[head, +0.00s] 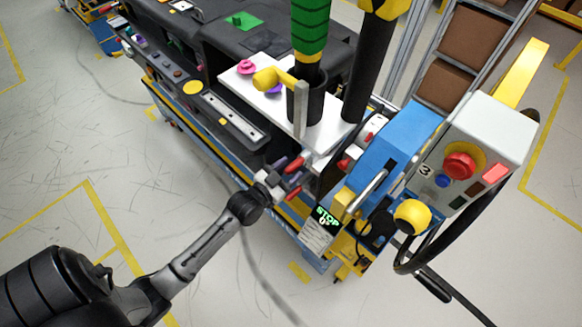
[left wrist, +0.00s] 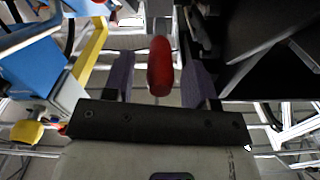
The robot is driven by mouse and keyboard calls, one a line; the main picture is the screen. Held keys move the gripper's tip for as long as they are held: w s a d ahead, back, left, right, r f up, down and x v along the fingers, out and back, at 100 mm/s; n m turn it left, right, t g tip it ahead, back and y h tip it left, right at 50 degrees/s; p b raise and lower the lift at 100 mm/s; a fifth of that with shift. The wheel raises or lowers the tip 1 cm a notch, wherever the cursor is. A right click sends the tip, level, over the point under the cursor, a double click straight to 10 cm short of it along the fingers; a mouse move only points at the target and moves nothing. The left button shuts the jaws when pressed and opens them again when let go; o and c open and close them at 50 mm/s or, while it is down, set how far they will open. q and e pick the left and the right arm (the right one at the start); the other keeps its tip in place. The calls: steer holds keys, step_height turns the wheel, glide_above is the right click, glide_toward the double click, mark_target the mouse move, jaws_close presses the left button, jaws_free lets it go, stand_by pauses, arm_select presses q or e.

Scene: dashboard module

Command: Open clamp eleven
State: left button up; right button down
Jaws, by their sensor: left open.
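A red clamp handle (left wrist: 160,66) stands between the two purple fingers of my left gripper (left wrist: 160,82) in the left wrist view, with gaps on both sides. In the head view, my left gripper (head: 288,173) is at the front right corner of the dashboard module, close to a red handle (head: 297,159). Another red part (head: 293,194) shows just below it. My left gripper is open and does not visibly touch the handle. No clamp number is readable, so I cannot tell which is clamp eleven. My right gripper is not in view.
A white plate (head: 262,98) with a green-and-black upright tool lies on the dark dashboard (head: 205,45). A blue machine (head: 390,150) with a STOP display and a grey control box (head: 480,140) with a red button stand close on the right.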

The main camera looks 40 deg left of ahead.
arm_select(q)
steer(key=shift+w, duration=0.45)
steer(key=shift+c, duration=0.2)
jaws_close()
